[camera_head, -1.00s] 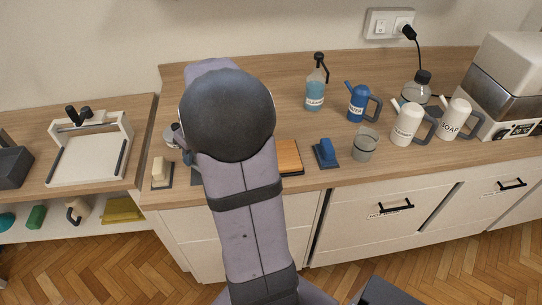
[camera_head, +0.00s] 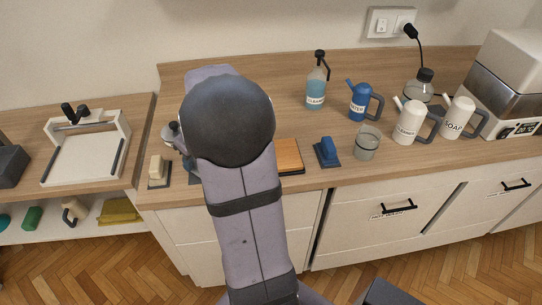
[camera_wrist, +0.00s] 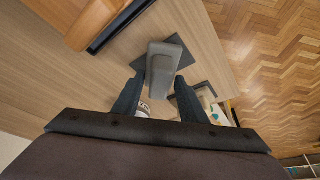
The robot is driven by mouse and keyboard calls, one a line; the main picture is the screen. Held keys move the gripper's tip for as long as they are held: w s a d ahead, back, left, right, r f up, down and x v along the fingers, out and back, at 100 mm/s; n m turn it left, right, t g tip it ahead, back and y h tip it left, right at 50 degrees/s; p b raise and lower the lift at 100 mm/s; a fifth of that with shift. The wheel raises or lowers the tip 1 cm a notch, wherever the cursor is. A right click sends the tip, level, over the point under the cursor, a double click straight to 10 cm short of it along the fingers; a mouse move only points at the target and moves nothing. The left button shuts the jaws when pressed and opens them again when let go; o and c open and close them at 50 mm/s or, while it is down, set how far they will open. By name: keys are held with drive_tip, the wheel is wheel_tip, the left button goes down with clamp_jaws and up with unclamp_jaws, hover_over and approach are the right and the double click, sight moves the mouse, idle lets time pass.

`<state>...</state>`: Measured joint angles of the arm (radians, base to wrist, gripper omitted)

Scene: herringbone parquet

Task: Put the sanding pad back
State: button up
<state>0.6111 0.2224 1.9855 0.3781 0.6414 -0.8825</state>
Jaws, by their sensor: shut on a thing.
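A grey block-shaped handle on a dark flat plate (camera_wrist: 164,62), seemingly the sanding pad, lies between my fingertips in the wrist view. My gripper (camera_wrist: 160,80) is shut on this grey handle, one finger on each side. In the head view my arm hides the gripper and most of what it holds. Two similar pieces show in the head view: a beige handle on a dark plate (camera_head: 158,168) left of my arm, and a blue handle on a dark plate (camera_head: 327,153) to its right. I cannot tell whether the held plate touches the counter.
A wooden board (camera_head: 289,156) with a dark edge lies right of my arm. A glass beaker (camera_head: 367,144), a blue jug (camera_head: 359,104) and white jugs stand further right. A white-framed press (camera_head: 87,150) is on the left counter. The counter's front edge is close.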

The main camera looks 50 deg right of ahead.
drive_tip(key=shift+f+b, duration=0.3)
idle(0.5)
drive_tip(key=o, duration=1.5)
drive_tip(key=shift+c, duration=0.2)
drive_tip(key=shift+r, duration=0.1)
drive_tip(key=shift+b+v, duration=0.45)
drive_tip(key=shift+v, duration=3.15)
drive_tip(key=shift+a, duration=0.1)
drive_tip(key=s+a+f+g+p, duration=0.2)
drive_tip(key=s+a+f, duration=0.2)
drive_tip(key=s+a, duration=0.3)
drive_tip(key=s+a+f+g+p, duration=0.2)
drive_tip(key=s+a+f, duration=0.2)
drive_tip(key=a, duration=0.9)
drive_tip(key=s, duration=0.3)
drive_tip(key=shift+s+a+f+g+p, duration=0.25)
drive_tip(key=shift+s+a+g+p, duration=0.05)
drive_tip(key=shift+s+a+p, duration=0.1)
